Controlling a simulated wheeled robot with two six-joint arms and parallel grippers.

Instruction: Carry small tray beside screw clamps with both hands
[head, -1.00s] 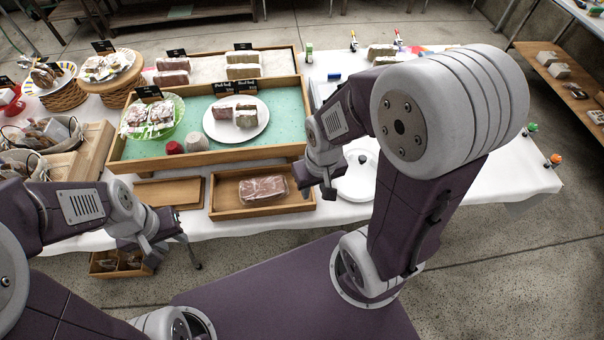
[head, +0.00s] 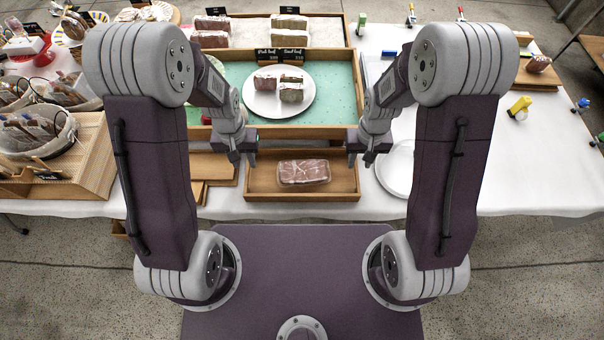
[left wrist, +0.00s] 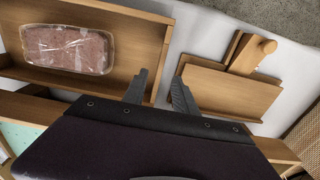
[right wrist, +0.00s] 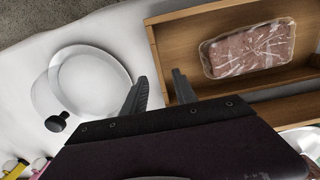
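The small wooden tray (head: 300,197) lies at the table's front edge with a clear-wrapped block of meat (head: 303,172) in it. Both also show in the wrist views. My left gripper (head: 240,157) is open at the tray's left end, its fingers (left wrist: 158,88) on either side of the end wall's line. My right gripper (head: 364,158) is open at the right end, its fingers (right wrist: 160,88) likewise placed. I cannot tell whether any finger touches wood. Small coloured pieces that look like clamps, one yellow (head: 519,107) and one blue (head: 580,105), sit on the table at the right.
A larger teal-lined wooden tray (head: 335,105) with a white plate (head: 262,105) stands just behind. A white round lid (head: 395,178) lies close on the right. Wooden boards (head: 222,170) lie close on the left.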

